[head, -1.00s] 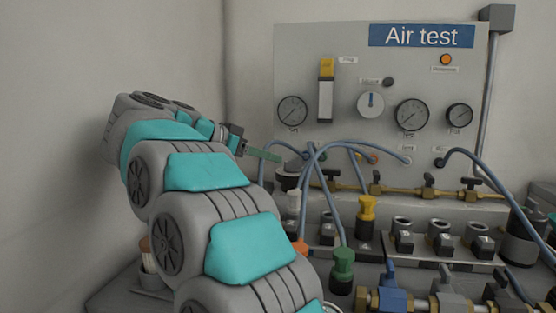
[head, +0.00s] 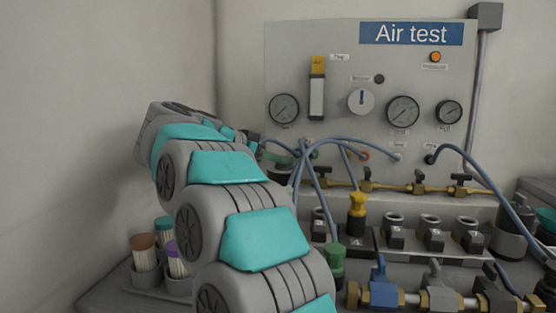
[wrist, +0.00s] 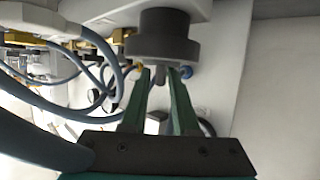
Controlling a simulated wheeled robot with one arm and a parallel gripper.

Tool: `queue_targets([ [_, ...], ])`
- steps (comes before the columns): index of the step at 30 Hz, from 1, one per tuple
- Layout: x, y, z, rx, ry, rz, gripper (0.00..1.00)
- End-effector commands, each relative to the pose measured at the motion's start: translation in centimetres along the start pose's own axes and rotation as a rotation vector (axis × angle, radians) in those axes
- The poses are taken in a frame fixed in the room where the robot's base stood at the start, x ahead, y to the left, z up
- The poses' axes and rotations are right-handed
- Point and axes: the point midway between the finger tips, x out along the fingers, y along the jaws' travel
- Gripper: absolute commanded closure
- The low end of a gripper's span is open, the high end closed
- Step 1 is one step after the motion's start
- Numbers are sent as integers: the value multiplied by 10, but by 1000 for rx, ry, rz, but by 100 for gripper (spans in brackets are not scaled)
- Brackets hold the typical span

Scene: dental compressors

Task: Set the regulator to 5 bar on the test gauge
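My gripper (wrist: 159,75) shows in the wrist view with its two green fingers apart. The tips are just below a dark grey round knob (wrist: 163,37), and its short stub shows in the gap; I cannot tell whether they touch. In the head view my arm reaches to the lower left of the panel (head: 330,60) and hides most of the gripper and the knob. Three round gauges are on the panel: left (head: 284,108), middle (head: 403,111) and right (head: 449,112). Their labels and readings are too small to tell. A white dial (head: 361,101) has a blue pointer.
Blue-grey hoses (head: 318,185) loop in front of the panel, close to my gripper. A brass manifold with valves (head: 418,188) runs below. Yellow (head: 357,203) and green (head: 334,257) fittings stand to the right of my arm. Cups of sticks (head: 144,260) stand left.

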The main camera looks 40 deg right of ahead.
Motion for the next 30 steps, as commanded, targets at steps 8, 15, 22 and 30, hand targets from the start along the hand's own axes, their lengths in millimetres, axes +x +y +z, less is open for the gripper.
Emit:
queue_targets([
  [8,0,0,0,0,0,0,100],
  [15,0,0,0,0,0,0,100],
  [22,-2,-1,-2,4,-1,11,100],
  [30,-1,-6,-2,56,-1,143,100],
])
